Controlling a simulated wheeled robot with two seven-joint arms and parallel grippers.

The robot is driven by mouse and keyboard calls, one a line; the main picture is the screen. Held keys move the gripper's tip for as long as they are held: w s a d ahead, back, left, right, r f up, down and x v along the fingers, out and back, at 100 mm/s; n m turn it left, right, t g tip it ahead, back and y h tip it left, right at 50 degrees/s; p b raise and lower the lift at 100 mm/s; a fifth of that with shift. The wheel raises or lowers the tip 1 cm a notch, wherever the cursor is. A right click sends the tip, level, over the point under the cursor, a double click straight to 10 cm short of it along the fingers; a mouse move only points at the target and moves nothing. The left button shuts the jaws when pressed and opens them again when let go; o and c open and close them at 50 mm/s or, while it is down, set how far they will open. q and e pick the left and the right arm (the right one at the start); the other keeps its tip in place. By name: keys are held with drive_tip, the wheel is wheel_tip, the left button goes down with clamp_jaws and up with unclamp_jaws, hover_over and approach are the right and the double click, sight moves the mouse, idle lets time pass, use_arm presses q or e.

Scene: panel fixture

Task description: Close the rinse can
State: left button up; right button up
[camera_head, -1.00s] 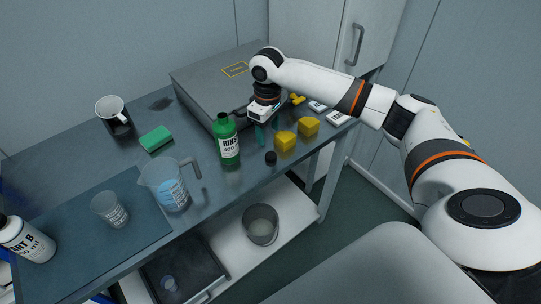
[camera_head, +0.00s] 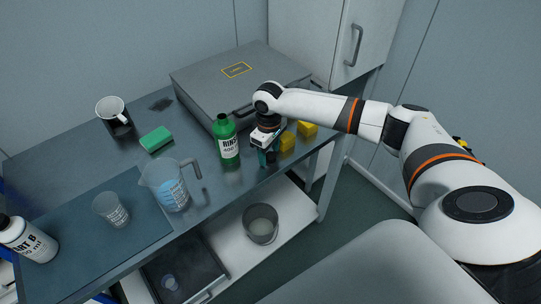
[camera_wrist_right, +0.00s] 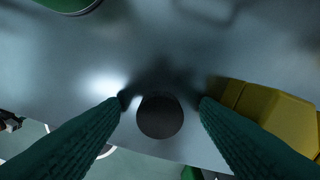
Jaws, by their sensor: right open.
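The rinse can (camera_head: 228,145) is a green bottle with a white "RINSE" label. It stands upright on the metal table with no cap on its neck. Its edge also shows at the top left of the right wrist view (camera_wrist_right: 68,3). A round black cap (camera_wrist_right: 160,116) lies on the table in the right wrist view. My right gripper (camera_head: 268,158) is just right of the can and pointing down. In the wrist view its two green fingers (camera_wrist_right: 162,103) are open, one on each side of the cap. The head view hides the cap behind the gripper. My left gripper is not in view.
Yellow blocks (camera_head: 307,129) stand close to the right finger; one (camera_wrist_right: 275,115) shows in the wrist view. A grey case (camera_head: 200,85) is behind the can. A measuring jug (camera_head: 165,190) and green sponge (camera_head: 155,139) are to the left. The table's front edge is near the cap.

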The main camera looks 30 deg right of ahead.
sight(269, 155)
drive_tip(key=shift+f, duration=0.1)
drive_tip(key=c, duration=1)
drive_tip(key=shift+c, duration=0.2)
wheel_tip(269, 155, up, 10)
idle(0.3)
